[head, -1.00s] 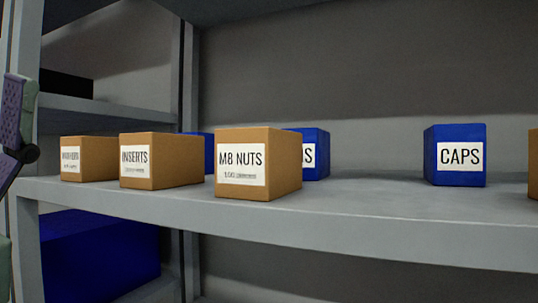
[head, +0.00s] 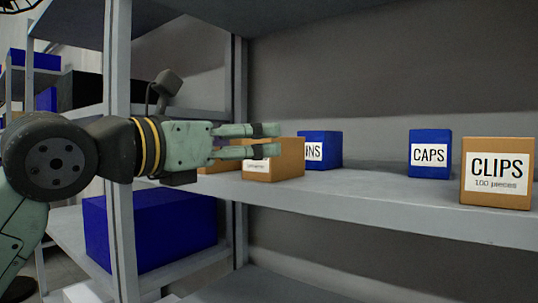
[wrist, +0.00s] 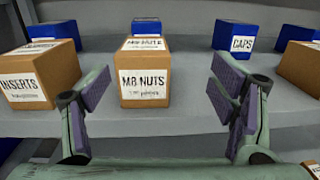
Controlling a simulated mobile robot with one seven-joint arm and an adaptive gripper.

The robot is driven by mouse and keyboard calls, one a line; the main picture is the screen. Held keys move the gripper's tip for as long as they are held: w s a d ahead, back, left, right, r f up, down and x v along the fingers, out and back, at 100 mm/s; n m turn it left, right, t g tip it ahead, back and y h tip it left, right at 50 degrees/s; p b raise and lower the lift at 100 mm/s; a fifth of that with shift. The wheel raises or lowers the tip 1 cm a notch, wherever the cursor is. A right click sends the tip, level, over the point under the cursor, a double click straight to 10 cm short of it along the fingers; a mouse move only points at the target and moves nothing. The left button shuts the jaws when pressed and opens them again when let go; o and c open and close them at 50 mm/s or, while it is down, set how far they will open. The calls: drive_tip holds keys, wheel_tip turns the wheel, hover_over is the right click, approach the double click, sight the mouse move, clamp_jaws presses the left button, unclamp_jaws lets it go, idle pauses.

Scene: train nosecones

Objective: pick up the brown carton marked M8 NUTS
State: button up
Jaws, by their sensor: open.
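The brown carton marked M8 NUTS (wrist: 145,79) stands upright on the grey shelf, label facing me, in the middle of the wrist view. In the head view the same carton (head: 288,160) is partly hidden behind my gripper (head: 272,141). In the wrist view my gripper (wrist: 163,110) is open and empty, its two fingers spread to the left and right of the carton's line. The carton appears ahead of the fingertips, and I see no contact.
The INSERTS carton (wrist: 30,77) stands left of the M8 NUTS carton. A blue box (wrist: 143,45) is close behind it. The blue CAPS box (head: 430,154) and brown CLIPS carton (head: 497,172) stand to the right. A shelf post (head: 118,220) rises beside my arm.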

sight(275, 140)
drive_tip(key=shift+w+a+f+y, duration=0.15)
drive_tip(key=shift+w+a+y, duration=0.15)
drive_tip(key=shift+y, duration=0.1)
drive_tip(key=p+x, duration=0.1)
drive_tip(key=x, duration=0.4)
drive_tip(key=shift+w, duration=0.25)
drive_tip(key=p+x, duration=0.1)
drive_tip(key=x, duration=0.1)
drive_tip(key=p+x, duration=0.1)
drive_tip(key=x, duration=0.1)
drive_tip(key=shift+w+p, duration=0.4)
drive_tip(key=shift+w, duration=0.1)
drive_tip(key=shift+w+d, duration=0.15)
drive_tip(key=shift+w, duration=0.1)
drive_tip(key=shift+c, duration=0.3)
drive_tip(key=c, duration=1.6)
drive_tip(key=shift+o, duration=0.2)
